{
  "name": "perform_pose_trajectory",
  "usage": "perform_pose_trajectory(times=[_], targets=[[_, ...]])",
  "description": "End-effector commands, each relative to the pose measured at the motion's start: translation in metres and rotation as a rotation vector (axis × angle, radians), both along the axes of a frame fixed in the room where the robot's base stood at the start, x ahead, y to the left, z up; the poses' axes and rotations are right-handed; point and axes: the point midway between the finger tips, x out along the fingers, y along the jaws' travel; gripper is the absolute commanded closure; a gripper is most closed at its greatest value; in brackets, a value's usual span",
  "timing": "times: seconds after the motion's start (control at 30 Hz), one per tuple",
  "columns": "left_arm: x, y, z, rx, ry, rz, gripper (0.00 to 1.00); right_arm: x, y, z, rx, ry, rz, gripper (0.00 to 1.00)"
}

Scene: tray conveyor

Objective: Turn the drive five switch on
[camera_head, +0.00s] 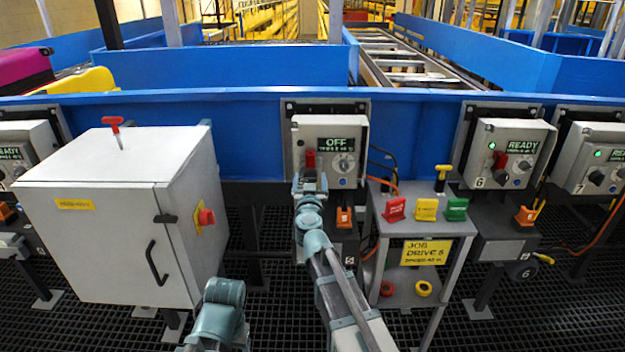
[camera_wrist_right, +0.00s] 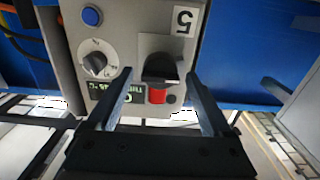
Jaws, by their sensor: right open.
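The drive five box (camera_head: 329,134) is a grey panel on the blue conveyor side, and its display reads OFF. In the right wrist view the box (camera_wrist_right: 120,25) appears upside down, with a "5" label, a black switch handle (camera_wrist_right: 160,68), a red part (camera_wrist_right: 157,96) by it, a grey dial (camera_wrist_right: 95,63) and a blue button (camera_wrist_right: 92,16). My right gripper (camera_head: 310,182) is open in front of the box; in the wrist view its fingers (camera_wrist_right: 161,85) stand either side of the switch, with gaps visible. I cannot tell its depth to the panel. My left gripper is out of view.
A grey cabinet (camera_head: 95,235) with a red-handled key on top stands left. A small stand (camera_head: 432,222) with red, yellow and green tags and a "JOB DRIVE 5" sign is close on the right. Drive boxes six (camera_head: 483,147) and seven (camera_head: 577,150) show READY.

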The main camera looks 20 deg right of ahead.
Motion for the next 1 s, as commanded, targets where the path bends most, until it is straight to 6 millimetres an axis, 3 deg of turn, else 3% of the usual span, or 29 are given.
perform_pose_trajectory(times=[0.07, 0.53, 1.0], targets=[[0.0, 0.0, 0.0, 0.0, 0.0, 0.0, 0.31, -0.0003, 0.0, 0.0, 0.0, 0.0, 0.0, 0.16], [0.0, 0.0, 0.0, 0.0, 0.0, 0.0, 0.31, -0.0003, -0.0001, 0.0, 0.0, 0.0, 0.0, 0.98], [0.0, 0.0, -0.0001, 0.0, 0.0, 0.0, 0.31, -0.0006, -0.0009, -0.0001, 0.133, -0.038, 0.0, 1.0]])
